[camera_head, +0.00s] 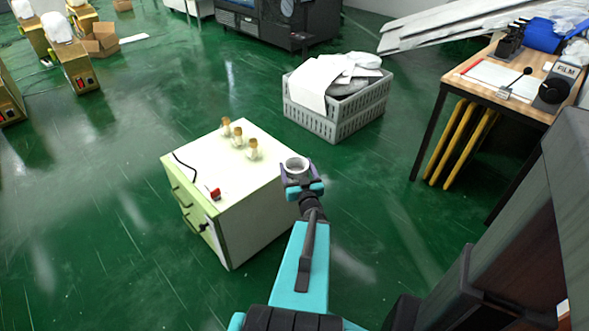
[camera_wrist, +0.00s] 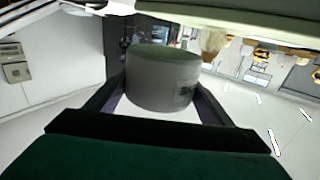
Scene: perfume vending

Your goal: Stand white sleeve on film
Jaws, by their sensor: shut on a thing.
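Whether the sheet is film I cannot tell.
The pale cabinet (camera_head: 215,160) carries three small amber-topped bottles (camera_head: 238,138), a dark cable and a red item (camera_head: 214,193). A grey crate (camera_head: 335,112) with white cloths stands behind. The wooden table (camera_head: 470,82) is at the right. Green floor lies clear between them.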

